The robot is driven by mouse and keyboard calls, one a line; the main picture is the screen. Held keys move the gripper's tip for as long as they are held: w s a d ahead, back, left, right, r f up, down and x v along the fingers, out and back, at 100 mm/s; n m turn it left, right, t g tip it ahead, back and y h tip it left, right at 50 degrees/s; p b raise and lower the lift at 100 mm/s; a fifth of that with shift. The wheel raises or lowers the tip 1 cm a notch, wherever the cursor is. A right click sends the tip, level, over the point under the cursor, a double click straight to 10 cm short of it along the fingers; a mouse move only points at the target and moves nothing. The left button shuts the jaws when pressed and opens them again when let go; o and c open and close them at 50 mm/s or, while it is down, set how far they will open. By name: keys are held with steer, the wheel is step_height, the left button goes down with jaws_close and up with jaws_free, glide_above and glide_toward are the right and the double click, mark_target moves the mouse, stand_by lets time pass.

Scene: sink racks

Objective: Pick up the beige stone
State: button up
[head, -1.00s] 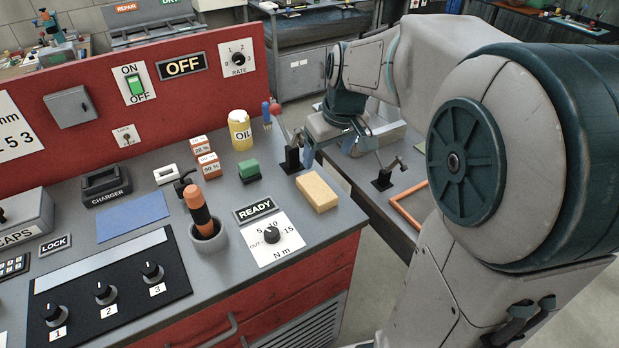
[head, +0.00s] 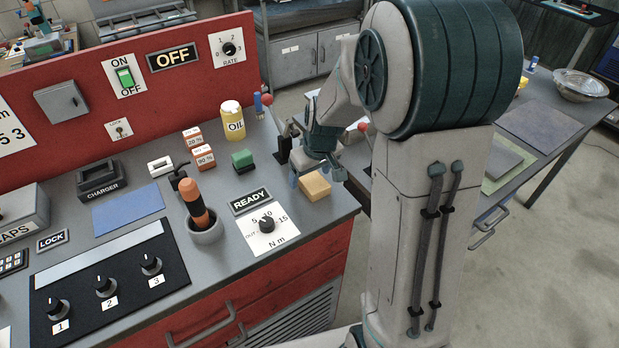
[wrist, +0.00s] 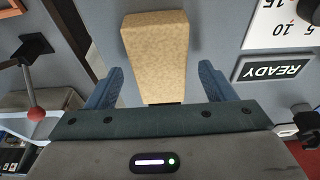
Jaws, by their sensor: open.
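The beige stone (head: 314,187) is a tan rectangular block lying on the grey bench top near its right end, to the right of the READY sign. Its far part is hidden behind my gripper in the head view. In the wrist view the stone (wrist: 156,55) runs lengthwise, with its near end in the gap between the two blue fingers. My gripper (wrist: 160,85) is open, one finger to each side of the stone with a gap on both sides. In the head view my gripper (head: 315,172) hangs right at the stone; I cannot tell if it touches.
The READY sign (head: 250,201) and torque dial card (head: 266,228) lie left of the stone. A green block (head: 243,160), the yellow OIL can (head: 232,120) and a red-knobbed lever (wrist: 36,113) stand close by. The bench edge is near the stone's right.

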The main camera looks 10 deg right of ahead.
steer(key=shift+f, duration=0.25)
steer(key=c, duration=1.3)
steer(key=shift+w, duration=0.1)
steer(key=shift+c, duration=0.3)
steer(key=shift+r, duration=0.15)
